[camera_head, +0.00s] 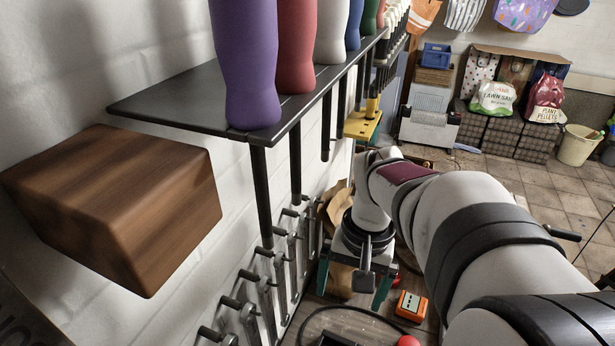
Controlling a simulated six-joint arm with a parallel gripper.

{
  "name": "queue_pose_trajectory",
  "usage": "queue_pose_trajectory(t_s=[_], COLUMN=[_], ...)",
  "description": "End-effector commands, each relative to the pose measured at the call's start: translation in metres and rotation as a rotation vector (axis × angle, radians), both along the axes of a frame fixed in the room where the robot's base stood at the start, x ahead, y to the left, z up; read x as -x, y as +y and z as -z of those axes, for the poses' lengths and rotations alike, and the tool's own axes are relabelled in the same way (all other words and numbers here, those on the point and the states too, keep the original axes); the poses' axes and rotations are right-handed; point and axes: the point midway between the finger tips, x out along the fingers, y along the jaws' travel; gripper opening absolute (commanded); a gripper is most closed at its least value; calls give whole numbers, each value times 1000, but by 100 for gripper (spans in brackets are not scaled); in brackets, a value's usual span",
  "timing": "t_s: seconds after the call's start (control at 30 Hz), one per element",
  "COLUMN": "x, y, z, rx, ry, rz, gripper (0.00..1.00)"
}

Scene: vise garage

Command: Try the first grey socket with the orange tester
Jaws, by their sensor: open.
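The orange tester (410,306), a small orange box with a pale face, lies on the workbench (340,318) at the lower middle. My gripper (353,290) is just to the left of it, pointing down, with its two teal-tipped fingers apart. Something brown shows between the fingers, but I cannot tell what it is or how far below it lies. The gripper appears apart from the tester. I cannot make out a grey socket; my arm covers much of the bench on the right.
A rack (180,97) of large coloured handles and a wooden block (120,200) jut from the left wall. Metal tools (278,275) hang below. A dark cable (345,308) and a red round thing (408,341) are near the tester. A bin (578,145) stands far back.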

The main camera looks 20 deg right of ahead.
Motion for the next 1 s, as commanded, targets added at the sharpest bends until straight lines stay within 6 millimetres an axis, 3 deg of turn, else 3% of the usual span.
queue_pose_trajectory(t_s=[0.03, 0.1, 0.2, 0.33, 0.47, 0.77, 1.0], x=[-14, -27, -31, -27, -24, -24, -23], y=[-38, -90, -151, -198, -213, -212, -211], z=[9, 23, 44, 63, 70, 72, 119], rx=[12, 30, 50, 66, 71, 71, 67], ry=[9, 12, 20, 25, 27, 27, 31], rz=[46, 93, 142, 179, 190, 189, 188], gripper=[100, 100, 100, 100, 100, 100, 100])
